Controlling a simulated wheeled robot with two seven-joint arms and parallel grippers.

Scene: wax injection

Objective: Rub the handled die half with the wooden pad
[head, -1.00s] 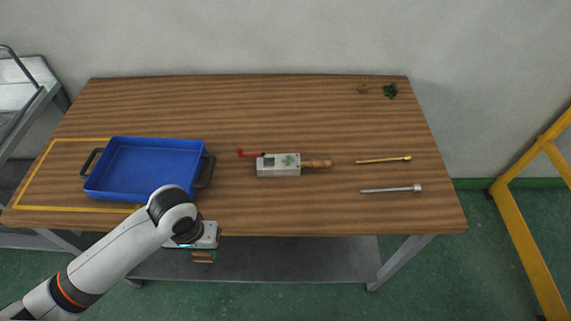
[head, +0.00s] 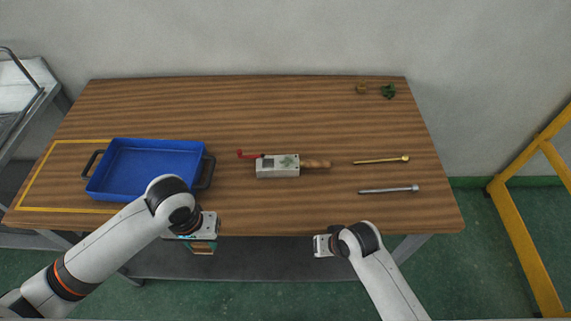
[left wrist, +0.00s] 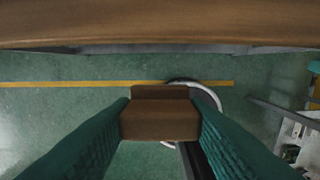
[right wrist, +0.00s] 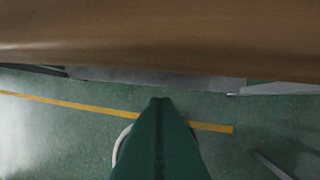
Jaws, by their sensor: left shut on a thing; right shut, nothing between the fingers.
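My left gripper (head: 203,247) is shut on the wooden pad (left wrist: 160,118), a brown block between the green fingers in the left wrist view. It hangs in front of the table's near edge, below the blue tray. My right gripper (right wrist: 160,103) is shut and empty, fingers together, also in front of the near edge, right of the die half.
A blue tray (head: 120,194) with dark handles stands at the table's left, inside a yellow outline. A brass rod (head: 382,160) and a grey rod (head: 388,190) lie right of the die half. A small brown thing (head: 361,88) and a green thing (head: 388,91) are at the back right.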

